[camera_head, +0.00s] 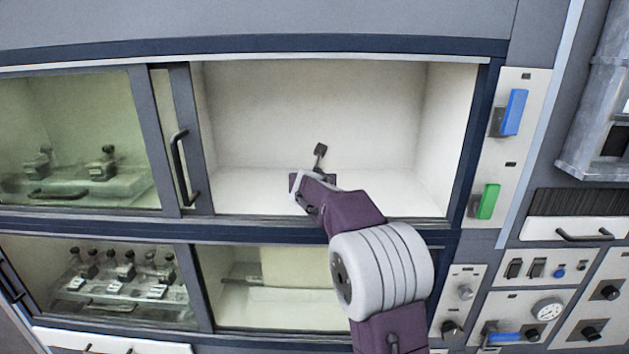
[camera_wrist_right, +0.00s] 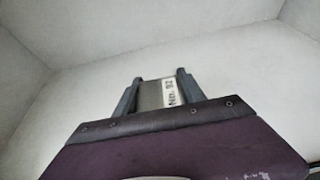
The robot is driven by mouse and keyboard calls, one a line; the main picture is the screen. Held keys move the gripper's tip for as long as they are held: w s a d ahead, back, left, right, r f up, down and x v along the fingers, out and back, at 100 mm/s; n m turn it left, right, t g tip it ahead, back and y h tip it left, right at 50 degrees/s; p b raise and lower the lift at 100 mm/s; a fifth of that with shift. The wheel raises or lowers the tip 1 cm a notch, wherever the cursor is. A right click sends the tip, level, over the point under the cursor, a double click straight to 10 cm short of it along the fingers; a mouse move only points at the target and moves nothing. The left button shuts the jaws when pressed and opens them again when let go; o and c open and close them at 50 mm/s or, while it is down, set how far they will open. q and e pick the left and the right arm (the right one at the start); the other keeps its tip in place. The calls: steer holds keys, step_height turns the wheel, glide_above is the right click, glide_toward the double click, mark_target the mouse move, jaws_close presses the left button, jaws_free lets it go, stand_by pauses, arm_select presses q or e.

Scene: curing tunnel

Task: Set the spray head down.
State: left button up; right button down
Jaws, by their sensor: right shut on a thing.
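My right gripper (camera_head: 314,179) reaches into the open upper compartment (camera_head: 250,195) in the head view. It is shut on the spray head (camera_head: 320,150), whose small dark block on a thin stem shows just beyond the jaws. In the right wrist view, my right gripper (camera_wrist_right: 158,78) has its two dark fingers on either side of the spray head (camera_wrist_right: 152,95), a grey piece with a white printed label. The gripper hides the rest of it. I cannot tell whether it touches the compartment floor. My left gripper is not in view.
The compartment's pale floor is bare around the gripper. A glass door with a dark handle (camera_head: 180,168) stands at its left. Closed glass bays with bottles (camera_head: 105,163) lie left and below. A panel with blue (camera_head: 514,112) and green (camera_head: 487,201) handles is at right.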

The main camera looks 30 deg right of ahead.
steer(key=shift+w+d+f, duration=0.1)
steer(key=shift+w+f, duration=0.05)
steer(key=shift+w, duration=0.2)
steer(key=c, duration=0.7)
jaws_free()
steer(key=shift+w+d+f, duration=0.15)
steer(key=shift+w+f, duration=0.1)
steer(key=shift+w, duration=0.05)
steer(key=shift+s+r, duration=0.2)
steer(key=shift+s, duration=0.15)
steer(key=shift+s+a+r, duration=0.1)
steer(key=shift+s+a, duration=0.1)
steer(key=shift+a, duration=0.05)
steer(key=b+v, duration=0.2)
steer(key=v, duration=0.9)
steer(key=shift+s+a+r, duration=0.1)
steer(key=shift+s+a, duration=0.05)
steer(key=shift+s, duration=0.05)
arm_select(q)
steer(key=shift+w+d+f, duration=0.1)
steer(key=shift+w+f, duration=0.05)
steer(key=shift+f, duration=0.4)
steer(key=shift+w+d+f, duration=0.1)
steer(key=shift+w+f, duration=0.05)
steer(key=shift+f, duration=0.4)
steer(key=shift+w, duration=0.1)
arm_select(e)
steer(key=shift+w, duration=0.2)
